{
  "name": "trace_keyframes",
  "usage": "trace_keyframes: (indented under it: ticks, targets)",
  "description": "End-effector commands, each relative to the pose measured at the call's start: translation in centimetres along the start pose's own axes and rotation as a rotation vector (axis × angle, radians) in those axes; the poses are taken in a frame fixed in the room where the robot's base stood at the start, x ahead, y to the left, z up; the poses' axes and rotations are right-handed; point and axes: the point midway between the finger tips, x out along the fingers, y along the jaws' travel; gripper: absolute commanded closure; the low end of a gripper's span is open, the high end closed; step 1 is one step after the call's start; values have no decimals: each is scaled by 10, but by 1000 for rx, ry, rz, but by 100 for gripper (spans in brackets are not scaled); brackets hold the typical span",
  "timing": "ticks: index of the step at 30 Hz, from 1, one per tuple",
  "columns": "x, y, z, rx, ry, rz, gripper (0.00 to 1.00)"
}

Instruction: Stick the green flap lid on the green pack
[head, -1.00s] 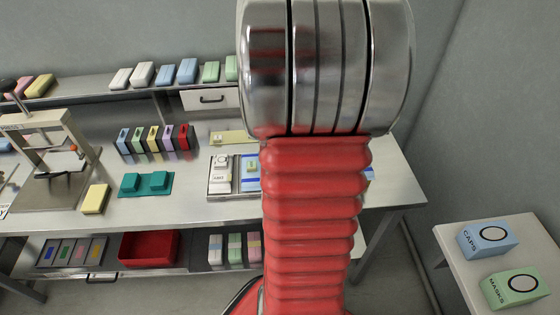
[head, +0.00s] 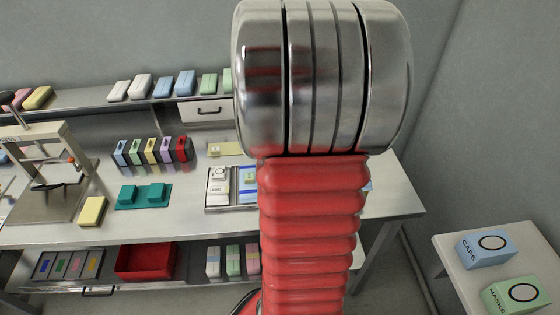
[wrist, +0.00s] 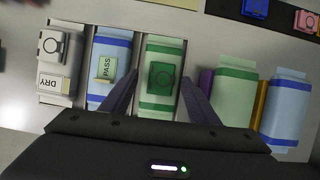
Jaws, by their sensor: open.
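In the wrist view, a pale green pack (wrist: 156,105) with darker green bands lies in a slot of a metal tray, between a blue pack and a divider. A dark green square piece with a ring mark, seemingly the green flap lid (wrist: 161,78), lies over its middle; I cannot tell whether it is stuck down. My gripper (wrist: 160,84) is open, its dark fingers to the left and right of this pack. Another pale green pack (wrist: 236,92) lies further right. In the head view my arm hides the gripper and the green packs in the tray.
Left of the green pack are a blue pack (wrist: 109,75) with a PASS tag and a white DRY pack (wrist: 58,65). A blue banded pack (wrist: 287,105) lies far right. The table also holds teal blocks (head: 142,196), a yellow block (head: 92,211) and a press (head: 44,200).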

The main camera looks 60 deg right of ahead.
Motion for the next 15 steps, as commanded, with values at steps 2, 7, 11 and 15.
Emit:
trace_keyframes:
  ticks: [2, 7, 11, 15]
  targets:
    - [-6, 0, 0, 0, -1, 0, 45]
    - [-23, 0, 0, 0, -3, -1, 45]
    - [-37, 0, 1, 1, -4, 0, 45]
    - [-53, 0, 0, 1, -3, 0, 45]
